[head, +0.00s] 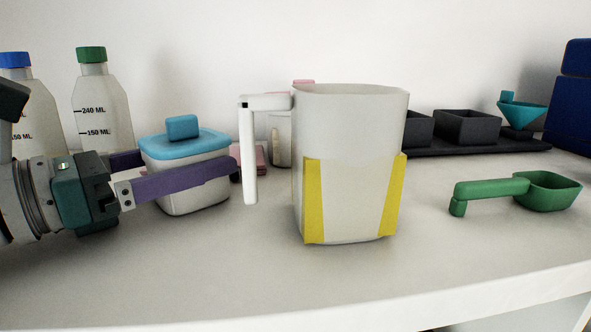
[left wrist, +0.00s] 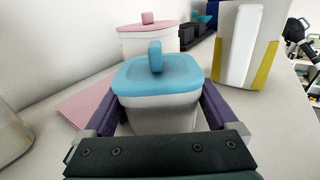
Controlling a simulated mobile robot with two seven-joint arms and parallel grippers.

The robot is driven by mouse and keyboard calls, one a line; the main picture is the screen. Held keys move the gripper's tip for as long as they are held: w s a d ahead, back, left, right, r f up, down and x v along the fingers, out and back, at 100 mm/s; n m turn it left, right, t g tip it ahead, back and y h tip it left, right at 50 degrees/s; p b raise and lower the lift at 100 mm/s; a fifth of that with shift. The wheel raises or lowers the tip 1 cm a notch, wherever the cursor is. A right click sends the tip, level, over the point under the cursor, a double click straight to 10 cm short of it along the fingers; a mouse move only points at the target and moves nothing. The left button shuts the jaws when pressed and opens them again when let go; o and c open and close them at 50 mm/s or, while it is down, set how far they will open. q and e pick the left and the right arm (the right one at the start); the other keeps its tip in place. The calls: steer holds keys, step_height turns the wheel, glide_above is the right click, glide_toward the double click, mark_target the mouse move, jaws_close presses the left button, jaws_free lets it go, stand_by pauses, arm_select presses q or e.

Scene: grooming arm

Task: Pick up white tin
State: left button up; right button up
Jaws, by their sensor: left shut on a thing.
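The white tin (head: 190,195) has a light blue lid (head: 186,144) with a knob and stands upright at the left of the counter. My left gripper (head: 205,172) comes from the left with its purple fingers shut on the tin, one on the near side and one on the far side. The left wrist view shows the tin (left wrist: 160,115) between both fingers, its lid closed. I cannot tell whether its base touches the counter. My right gripper does not show clearly in either view.
A white jug (head: 350,120) with yellow stripes stands just right of the tin. Two bottles (head: 103,105) are behind left. A pink-lidded tin (left wrist: 148,40) and pink mat (left wrist: 85,105) lie behind. A green scoop (head: 545,190) and dark trays (head: 468,128) are at right. The front counter is clear.

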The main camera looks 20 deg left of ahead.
arm_select(q)
jaws_close()
steer(key=shift+r, duration=0.1)
steer(key=shift+r, duration=0.1)
